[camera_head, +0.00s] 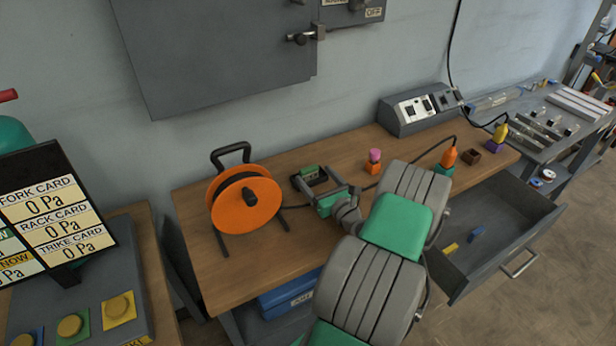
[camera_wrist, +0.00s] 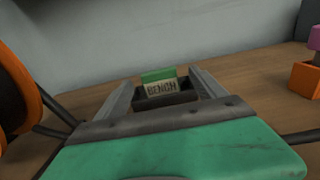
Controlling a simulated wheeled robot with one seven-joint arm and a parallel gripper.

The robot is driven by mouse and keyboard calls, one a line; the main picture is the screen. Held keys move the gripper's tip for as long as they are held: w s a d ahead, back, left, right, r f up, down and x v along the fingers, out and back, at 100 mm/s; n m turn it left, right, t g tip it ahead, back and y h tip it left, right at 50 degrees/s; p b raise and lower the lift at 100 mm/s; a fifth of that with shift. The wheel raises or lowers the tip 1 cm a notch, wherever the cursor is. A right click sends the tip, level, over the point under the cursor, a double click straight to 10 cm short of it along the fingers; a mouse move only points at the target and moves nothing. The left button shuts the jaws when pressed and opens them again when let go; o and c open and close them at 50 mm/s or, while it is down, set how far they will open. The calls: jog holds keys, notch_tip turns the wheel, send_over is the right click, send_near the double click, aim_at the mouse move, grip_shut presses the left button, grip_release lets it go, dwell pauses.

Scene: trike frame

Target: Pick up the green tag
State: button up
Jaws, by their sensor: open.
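The green tag (camera_wrist: 159,75) stands upright in a small dark holder (camera_wrist: 165,98) on the wooden bench. A pale label reading BENCH shows just below its green top, in the wrist view. The tag also shows as a small green patch in the head view (camera_head: 309,170). My gripper (camera_wrist: 161,82) is open, and its two grey fingers appear on either side of the tag and holder. The gap to the tag cannot be judged exactly. In the head view my gripper (camera_head: 313,179) is low over the bench, and its fingers partly hide the holder.
An orange cable reel (camera_head: 246,205) stands close on the left. A pink-topped orange block (camera_head: 374,162) and an orange plug (camera_head: 449,157) are to the right. A grey control box (camera_head: 420,108) is at the back. An open drawer (camera_head: 500,235) juts out at front right.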

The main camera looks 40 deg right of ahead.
aim_at(308, 168)
jog(key=x, duration=0.7)
jog(key=shift+w+a+r, duration=0.1)
jog(key=shift+w, duration=0.15)
jog(key=c, duration=1.4)
jog(key=shift+r, duration=0.15)
jog(key=shift+c, duration=0.2)
